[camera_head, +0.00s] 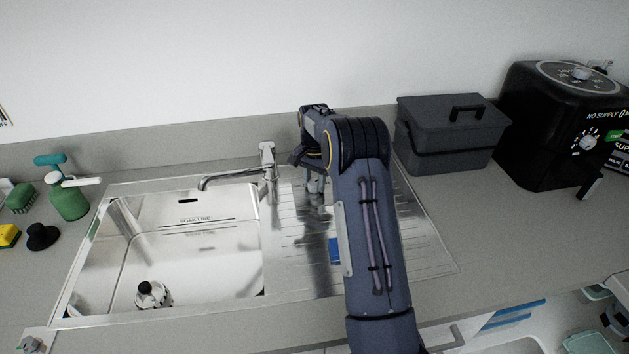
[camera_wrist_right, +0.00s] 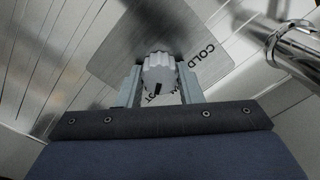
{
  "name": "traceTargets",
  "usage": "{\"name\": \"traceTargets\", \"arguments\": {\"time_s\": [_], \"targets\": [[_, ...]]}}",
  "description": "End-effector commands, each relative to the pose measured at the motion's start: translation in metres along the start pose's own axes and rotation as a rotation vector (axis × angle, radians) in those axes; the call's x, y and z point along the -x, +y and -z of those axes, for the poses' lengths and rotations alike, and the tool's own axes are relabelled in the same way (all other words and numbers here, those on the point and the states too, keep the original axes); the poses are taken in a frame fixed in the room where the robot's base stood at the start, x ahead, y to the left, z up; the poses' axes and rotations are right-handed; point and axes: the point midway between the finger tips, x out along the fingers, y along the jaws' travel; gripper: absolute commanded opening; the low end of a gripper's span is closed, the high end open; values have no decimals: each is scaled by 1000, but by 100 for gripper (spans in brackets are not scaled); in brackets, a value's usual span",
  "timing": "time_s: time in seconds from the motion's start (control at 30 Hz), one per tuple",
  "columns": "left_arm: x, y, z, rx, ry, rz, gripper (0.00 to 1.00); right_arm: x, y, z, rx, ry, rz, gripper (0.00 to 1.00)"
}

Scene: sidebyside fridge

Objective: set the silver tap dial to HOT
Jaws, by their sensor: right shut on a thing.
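The silver tap dial (camera_wrist_right: 158,70) is a light grey ridged knob in the right wrist view. It stands on a metal plate (camera_wrist_right: 118,58) marked COLD on the right. A second label below the dial is partly covered; only its last letters, like "OT", show. A dark mark on the dial's near side faces toward that label. My right gripper (camera_wrist_right: 160,85) has its two fingers on either side of the dial and is shut on it. In the head view my right gripper (camera_head: 316,185) points down beside the tap, and the dial cannot be made out there. My left gripper is not in view.
The chrome tap (camera_head: 267,165) stands just left of my right gripper, at the back of the sink (camera_head: 190,255). A dark lidded box (camera_head: 450,140) and a black appliance (camera_head: 545,140) stand to the right. A green soap bottle (camera_head: 69,200) stands at left.

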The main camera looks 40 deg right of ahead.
Motion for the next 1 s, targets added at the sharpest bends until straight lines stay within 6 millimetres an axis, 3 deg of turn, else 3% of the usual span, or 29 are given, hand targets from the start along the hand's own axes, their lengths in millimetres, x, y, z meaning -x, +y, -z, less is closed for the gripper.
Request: {"name": "traceTargets", "arguments": {"time_s": [0.57,0.6,0.73,1.0], "targets": [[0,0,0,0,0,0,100,1,0,1,-32,4,3,10],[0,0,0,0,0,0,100,1,0,1,-32,4,3,37],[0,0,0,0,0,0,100,1,0,1,-31,3,2,54],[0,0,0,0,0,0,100,1,0,0,-30,1,1,55]]}}
